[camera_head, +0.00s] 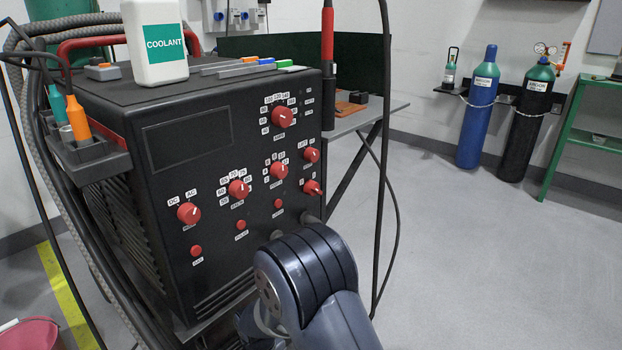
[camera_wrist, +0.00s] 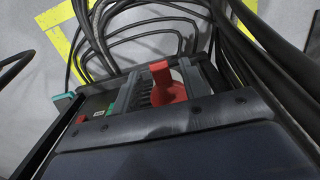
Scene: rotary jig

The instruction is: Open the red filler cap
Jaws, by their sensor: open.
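The red filler cap (camera_wrist: 161,79), with an upright red tab, shows in the middle of the wrist view. Grey ribbed pieces stand on both sides of it; they look like the jaws of my gripper (camera_wrist: 166,88), open around the cap. I cannot tell whether they touch it. A dark bolted bar of my gripper crosses the picture in front of the cap and hides what is below. In the head view my arm reaches low in front of the black machine (camera_head: 163,192); my gripper and the cap are out of sight there.
Black hoses (camera_wrist: 135,35) loop behind and to the right of the cap. The floor (camera_head: 470,260) to the right is clear.

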